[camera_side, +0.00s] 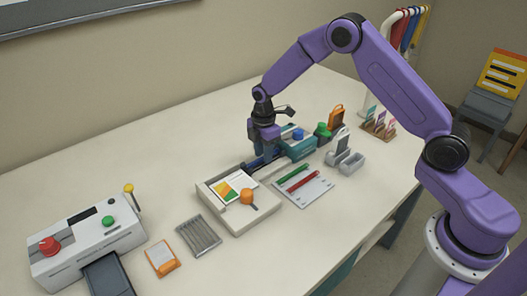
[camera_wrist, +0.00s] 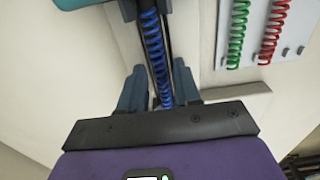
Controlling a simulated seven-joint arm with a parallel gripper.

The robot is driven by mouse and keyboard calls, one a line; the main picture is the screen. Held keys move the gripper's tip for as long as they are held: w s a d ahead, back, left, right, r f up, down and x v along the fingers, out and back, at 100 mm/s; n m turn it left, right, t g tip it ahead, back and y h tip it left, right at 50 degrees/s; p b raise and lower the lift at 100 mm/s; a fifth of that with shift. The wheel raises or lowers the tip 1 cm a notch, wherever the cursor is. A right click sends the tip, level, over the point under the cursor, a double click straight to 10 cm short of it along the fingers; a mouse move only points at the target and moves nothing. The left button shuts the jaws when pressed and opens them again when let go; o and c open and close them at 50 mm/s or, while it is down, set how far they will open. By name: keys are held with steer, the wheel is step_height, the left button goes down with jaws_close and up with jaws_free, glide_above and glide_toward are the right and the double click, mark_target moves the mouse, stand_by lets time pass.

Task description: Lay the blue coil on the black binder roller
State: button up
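The blue coil (camera_wrist: 152,45) runs lengthwise between the two fingers of my gripper (camera_wrist: 161,66) in the wrist view. The black binder roller (camera_wrist: 168,28) shows as a dark bar close along the coil's right side. I cannot tell from this angle whether the coil rests on it. My fingers stand apart, one on each side of the coil, with a small gap visible. In the side view my gripper (camera_side: 263,150) points down over the dark roller at the back of the binding machine (camera_side: 240,215). The coil is mostly hidden there.
A pale board (camera_side: 303,193) with a green coil (camera_side: 293,173) and a red coil (camera_side: 304,181) lies to the right of the machine. A grey punch (camera_side: 340,150) and a grey bin (camera_side: 352,163) stand beyond it. The laminator (camera_side: 85,245) is at front left.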

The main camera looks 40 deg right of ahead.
steer(key=shift+o, duration=0.3)
step_height(320, 180, up, 17)
steer(key=s+a+r+m, duration=0.1)
steer(key=s+a, duration=0.2)
steer(key=s, duration=0.6)
steer(key=s+a+r+m, duration=0.1)
steer(key=s+a+r, duration=0.1)
steer(key=s, duration=0.7)
steer(key=s+d+f+m, duration=0.1)
steer(key=s+d, duration=0.2)
steer(key=s, duration=0.7)
steer(key=s+d+f+m, duration=0.2)
steer(key=s+d, duration=0.1)
steer(key=s, duration=0.7)
steer(key=shift+d, duration=0.15)
